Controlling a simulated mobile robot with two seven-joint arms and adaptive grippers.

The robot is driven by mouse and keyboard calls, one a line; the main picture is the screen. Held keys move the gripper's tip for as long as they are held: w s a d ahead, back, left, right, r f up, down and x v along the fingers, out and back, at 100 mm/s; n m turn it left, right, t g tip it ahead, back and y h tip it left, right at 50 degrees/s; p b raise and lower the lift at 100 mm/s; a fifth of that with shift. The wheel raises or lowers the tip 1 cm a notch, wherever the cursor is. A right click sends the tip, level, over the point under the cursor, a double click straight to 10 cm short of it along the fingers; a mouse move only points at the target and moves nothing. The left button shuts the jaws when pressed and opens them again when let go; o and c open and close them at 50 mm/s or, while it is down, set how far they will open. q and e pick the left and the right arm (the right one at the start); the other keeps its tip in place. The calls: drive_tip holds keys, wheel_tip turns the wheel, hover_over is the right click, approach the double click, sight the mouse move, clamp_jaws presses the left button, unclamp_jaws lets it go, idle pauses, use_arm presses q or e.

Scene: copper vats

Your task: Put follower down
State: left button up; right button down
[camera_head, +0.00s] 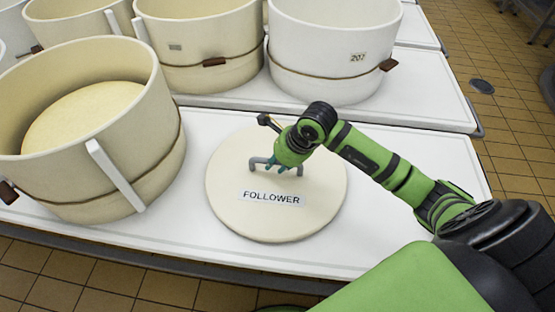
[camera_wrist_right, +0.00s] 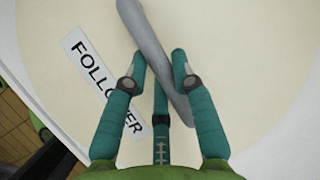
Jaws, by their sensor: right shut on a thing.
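The follower (camera_head: 235,205) is a round cream disc with a grey bar handle (camera_head: 259,162) and a white label reading FOLLOWER. It lies flat on, or just above, the white table; I cannot tell if there is a gap. My right gripper (camera_head: 285,164) is shut on the follower's handle, reaching in from the right. In the right wrist view the grey handle (camera_wrist_right: 150,45) passes between the teal fingers of the gripper (camera_wrist_right: 160,78), with the cream disc (camera_wrist_right: 230,40) beneath. My left gripper is in neither view.
A large cream vat (camera_head: 150,150) stands left of the follower, with a cream surface inside it. More vats (camera_head: 205,50) and a white one (camera_head: 325,60) stand on the table behind. The white tabletop (camera_head: 400,245) is clear right of the follower.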

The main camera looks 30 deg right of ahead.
drive_tip(key=c, duration=1)
unclamp_jaws()
drive_tip(key=p+v, duration=0.1)
drive_tip(key=v, duration=1.1)
